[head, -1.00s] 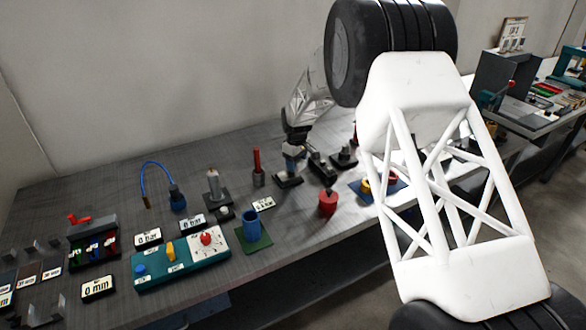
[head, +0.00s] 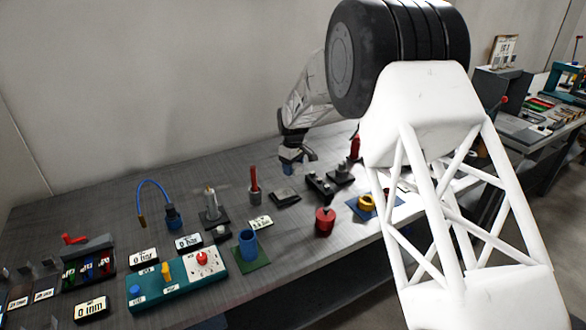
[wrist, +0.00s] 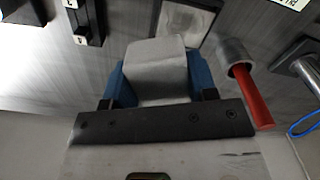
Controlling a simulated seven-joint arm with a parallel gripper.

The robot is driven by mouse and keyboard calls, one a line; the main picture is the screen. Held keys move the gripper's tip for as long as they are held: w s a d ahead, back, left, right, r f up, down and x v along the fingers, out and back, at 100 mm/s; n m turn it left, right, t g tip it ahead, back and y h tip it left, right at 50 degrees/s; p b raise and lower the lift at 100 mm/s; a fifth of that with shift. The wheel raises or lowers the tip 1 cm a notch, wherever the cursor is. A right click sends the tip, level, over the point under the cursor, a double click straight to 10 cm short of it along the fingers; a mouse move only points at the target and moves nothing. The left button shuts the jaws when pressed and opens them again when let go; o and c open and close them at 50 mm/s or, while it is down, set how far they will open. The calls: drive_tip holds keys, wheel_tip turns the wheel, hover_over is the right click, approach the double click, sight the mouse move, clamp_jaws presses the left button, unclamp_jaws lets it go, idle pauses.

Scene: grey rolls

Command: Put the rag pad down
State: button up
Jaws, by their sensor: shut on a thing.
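My gripper (head: 292,166) is above the back of the bench in the head view. In the wrist view my gripper (wrist: 157,84) has its blue fingers on both sides of a pale grey block with a rounded top, the rag pad (wrist: 157,62), and is shut on it. In the head view the pad can hardly be made out between the fingers. A low dark square base (head: 284,198) lies on the bench in front of and below my gripper. Its light grey top shows bare in the wrist view (wrist: 187,20), just beyond the pad and apart from it.
A grey cup with a red stick (head: 254,184) stands left of the base. A black block fixture (head: 320,186) is close on its right. A red cylinder (head: 325,221), a blue cup (head: 248,245) and a teal control box (head: 178,282) stand nearer the front. Bare bench lies behind the base.

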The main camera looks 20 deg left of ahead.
drive_tip(key=shift+s, duration=0.1)
idle(0.3)
drive_tip(key=s+d+f+m, duration=0.1)
drive_tip(key=s+d, duration=0.4)
drive_tip(key=s, duration=0.6)
drive_tip(key=s+d+f+m, duration=0.2)
drive_tip(key=s+d, duration=0.2)
drive_tip(key=s, duration=0.7)
drive_tip(key=s+d+f+m, duration=0.1)
drive_tip(key=s+d, duration=0.4)
drive_tip(key=s, duration=0.7)
drive_tip(key=shift+d+f+m, duration=0.3)
drive_tip(key=shift+f, duration=0.4)
hover_over(294, 237)
drive_tip(key=shift+w+f, duration=0.1)
drive_tip(key=shift+f, duration=0.65)
drive_tip(key=shift+f, duration=0.1)
drive_tip(key=shift+f, duration=1.65)
drive_tip(key=shift+f, duration=0.1)
drive_tip(key=o, duration=1)
drive_tip(key=shift+c, duration=0.2)
